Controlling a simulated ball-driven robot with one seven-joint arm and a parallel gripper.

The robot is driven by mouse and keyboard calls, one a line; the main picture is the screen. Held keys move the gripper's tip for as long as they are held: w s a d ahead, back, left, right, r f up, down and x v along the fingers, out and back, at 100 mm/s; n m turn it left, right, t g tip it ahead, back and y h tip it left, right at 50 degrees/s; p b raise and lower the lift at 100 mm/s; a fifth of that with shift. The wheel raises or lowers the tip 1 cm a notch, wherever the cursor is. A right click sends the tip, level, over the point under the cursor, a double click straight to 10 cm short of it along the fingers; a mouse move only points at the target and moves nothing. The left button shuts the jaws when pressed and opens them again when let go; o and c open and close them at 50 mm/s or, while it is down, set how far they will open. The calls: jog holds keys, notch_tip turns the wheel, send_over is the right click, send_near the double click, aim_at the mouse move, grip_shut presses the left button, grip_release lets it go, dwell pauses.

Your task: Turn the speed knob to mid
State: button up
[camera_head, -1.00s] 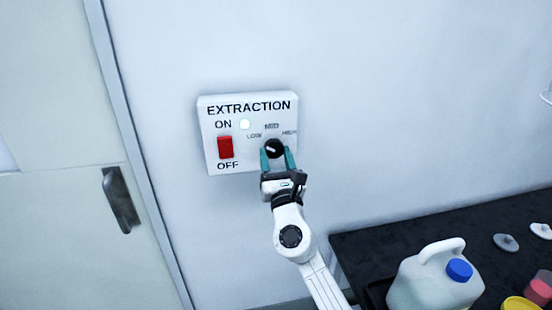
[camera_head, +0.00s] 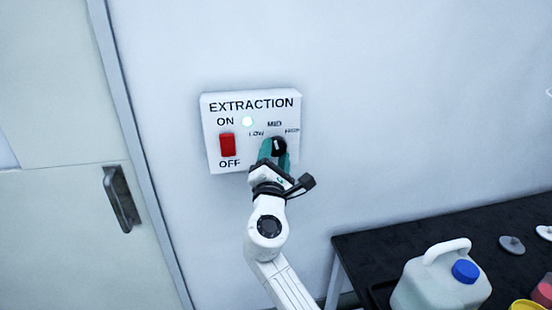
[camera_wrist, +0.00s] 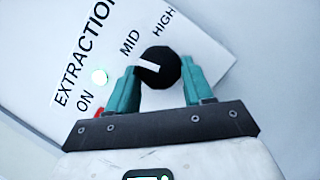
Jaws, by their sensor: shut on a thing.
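The speed knob (camera_head: 281,148) is a round black dial on the right of the white EXTRACTION box, with LOW, MID and HIGH printed around it. My gripper (camera_head: 273,150) has its teal fingers shut on the knob, one on each side. The wrist view also shows the knob (camera_wrist: 167,74) between the fingertips. Its white mark points up, roughly toward MID, in the head view. In the wrist view the mark points left and slightly up, a little to the LOW side of the MID label. LOW is hidden there by a finger.
The box (camera_head: 214,108) carries a red ON/OFF switch (camera_head: 227,145) and a lit indicator (camera_head: 247,122) left of the knob. A dark table (camera_head: 400,243) at lower right holds a jug with a blue cap (camera_head: 465,271). A door handle (camera_head: 121,199) is at left.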

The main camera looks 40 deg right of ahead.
jog(key=shift+m+g, duration=0.7)
jog(key=shift+m, duration=0.8)
jog(key=shift+r+m, duration=0.1)
jog(key=shift+m, duration=0.2)
jog(key=o, duration=1)
jog(key=shift+a, duration=0.15)
jog(key=b+v, duration=0.2)
jog(key=v, duration=0.8)
jog(key=shift+s+a+b, duration=0.2)
jog(key=shift+a+b, duration=0.1)
jog(key=shift+b, duration=0.05)
